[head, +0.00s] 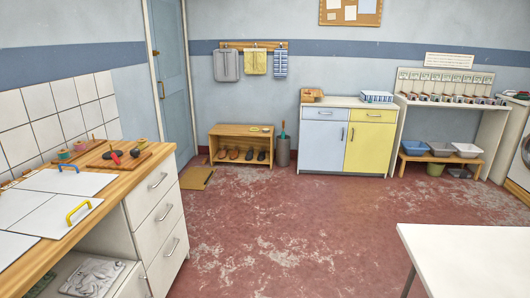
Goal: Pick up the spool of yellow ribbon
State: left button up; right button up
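Several small spool-like items stand at the back of the wooden counter (150,158) on the left. A teal spool (64,155) and a reddish one (80,145) stand further left. A dark round item and a red item lie between them on a wooden board. Neither of my grippers is in view.
A white table (470,255) fills the lower right. The red floor (270,230) between is clear. A shoe bench (240,131) and cabinets line the back wall.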

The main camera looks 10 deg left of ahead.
aim_at(141, 144)
jog(key=i, duration=2)
